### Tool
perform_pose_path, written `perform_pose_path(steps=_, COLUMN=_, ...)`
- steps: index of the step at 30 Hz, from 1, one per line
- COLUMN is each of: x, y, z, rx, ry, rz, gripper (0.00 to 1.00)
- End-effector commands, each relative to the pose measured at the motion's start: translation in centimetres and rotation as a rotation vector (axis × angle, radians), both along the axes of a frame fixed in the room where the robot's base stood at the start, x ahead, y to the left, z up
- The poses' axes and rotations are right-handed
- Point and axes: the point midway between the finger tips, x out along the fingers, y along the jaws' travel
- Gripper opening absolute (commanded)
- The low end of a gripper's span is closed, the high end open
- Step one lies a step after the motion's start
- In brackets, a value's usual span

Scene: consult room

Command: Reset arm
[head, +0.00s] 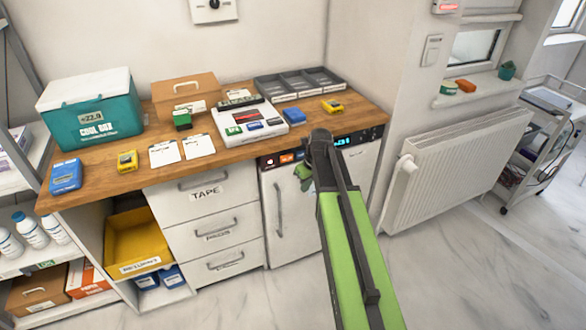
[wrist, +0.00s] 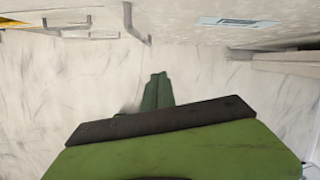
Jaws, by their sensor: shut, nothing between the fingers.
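My arm, with a long green link (head: 350,255), reaches up from the bottom of the head view to a dark joint in front of the counter. My gripper (head: 303,185) shows as a small dark green shape left of that joint, in front of the white fridge (head: 290,215). In the wrist view my gripper (wrist: 158,78) is shut, its fingers together and empty. Pale marbled floor or wall fills the space behind it.
A wooden counter (head: 100,185) carries a teal cool box (head: 90,125), a cardboard box (head: 185,95), a grey divided tray (head: 300,83) and small devices. Drawers (head: 210,205) stand left of the fridge. A radiator (head: 455,165) and trolley (head: 545,140) stand right. The floor (head: 470,270) is clear.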

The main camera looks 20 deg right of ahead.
Motion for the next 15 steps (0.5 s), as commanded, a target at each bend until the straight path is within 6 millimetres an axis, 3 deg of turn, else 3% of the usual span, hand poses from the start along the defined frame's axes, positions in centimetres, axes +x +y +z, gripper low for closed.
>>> perform_pose_path(steps=5, x=0.2, y=0.8, z=0.5, rx=0.000, ry=0.000, rz=0.011, gripper=0.00)
perform_pose_path(steps=8, x=0.4, y=3.4, z=2.3, rx=0.000, ry=0.000, rz=0.049, gripper=0.00)
perform_pose_path(steps=11, x=-1.3, y=7.5, z=4.6, rx=-0.011, ry=0.007, rz=0.113, gripper=0.00)
perform_pose_path(steps=13, x=-3.4, y=10.1, z=5.8, rx=-0.050, ry=0.016, rz=0.280, gripper=0.00)
perform_pose_path(steps=15, x=-4.8, y=11.4, z=6.2, rx=-0.093, ry=0.019, rz=0.465, gripper=0.00)
